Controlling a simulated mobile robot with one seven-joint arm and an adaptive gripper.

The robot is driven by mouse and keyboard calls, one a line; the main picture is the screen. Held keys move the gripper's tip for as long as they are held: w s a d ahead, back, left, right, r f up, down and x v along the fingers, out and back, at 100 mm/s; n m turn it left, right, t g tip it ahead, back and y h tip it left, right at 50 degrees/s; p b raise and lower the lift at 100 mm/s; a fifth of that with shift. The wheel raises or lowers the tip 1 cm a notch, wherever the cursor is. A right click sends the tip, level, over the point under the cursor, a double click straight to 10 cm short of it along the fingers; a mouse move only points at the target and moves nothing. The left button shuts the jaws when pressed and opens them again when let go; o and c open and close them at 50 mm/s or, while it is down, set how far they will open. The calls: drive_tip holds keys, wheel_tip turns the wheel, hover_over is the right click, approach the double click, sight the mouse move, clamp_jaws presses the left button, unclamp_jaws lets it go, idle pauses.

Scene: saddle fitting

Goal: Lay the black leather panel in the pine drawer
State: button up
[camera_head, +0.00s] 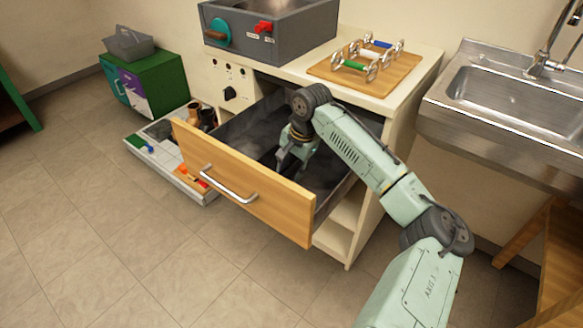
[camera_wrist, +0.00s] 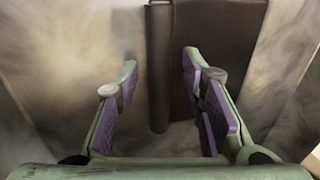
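The pine drawer (camera_head: 245,190) is pulled open, its wooden front with a metal handle facing the room and its inside mottled grey. My gripper (camera_head: 291,164) reaches down into the drawer. In the wrist view my gripper (camera_wrist: 159,62) is open, its purple-padded fingers apart. A narrow dark strip (camera_wrist: 160,85) lies between the fingers, with a visible gap on each side. It may be the black leather panel, seen edge-on or lying in the drawer; I cannot tell which. A darker brownish area shows behind it. In the head view my arm hides part of the drawer's inside.
A wooden board (camera_head: 365,75) with a metal fixture stands on the cabinet top beside a grey box (camera_head: 270,35). A steel sink (camera_head: 510,105) is at right. A low tray (camera_head: 170,160) and green cabinet (camera_head: 148,80) are at left. The front floor is clear.

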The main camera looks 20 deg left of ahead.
drive_tip(key=shift+r, duration=0.15)
drive_tip(key=b+v, duration=0.1)
drive_tip(key=v, duration=1.1)
drive_tip(key=shift+c, duration=0.4)
idle(0.8)
